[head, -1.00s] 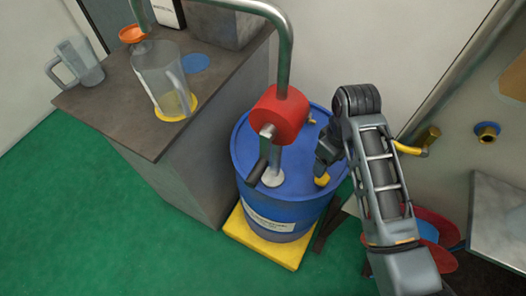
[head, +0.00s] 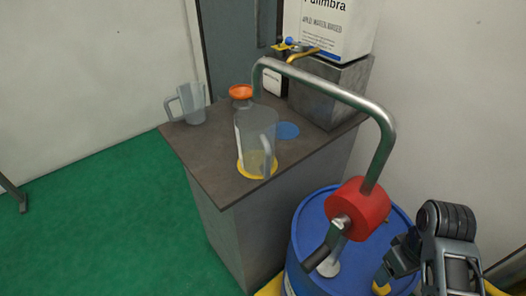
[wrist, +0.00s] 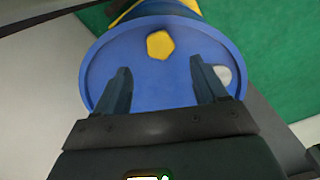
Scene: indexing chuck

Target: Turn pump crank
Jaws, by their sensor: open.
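The pump has a red round body (head: 357,208) on top of a blue drum (head: 303,228), with a bent metal pipe (head: 335,88) reaching left over the counter. Its crank is a short metal arm with a dark handle (head: 317,259), pointing down to the lower left on the pump's near side. My gripper (head: 382,280) is to the right of the pump, apart from the crank, low over the drum top. In the wrist view my open, empty fingers (wrist: 160,76) point at the drum's blue lid, with a yellow cap (wrist: 160,44) beyond them. The crank cannot be made out there.
A clear jug (head: 254,132) stands on a yellow disc on the dark counter (head: 215,165), near the pipe's end. Another jug (head: 188,104), an orange funnel-like piece (head: 241,91) and a blue disc (head: 287,130) are also there. A white container (head: 333,25) stands behind.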

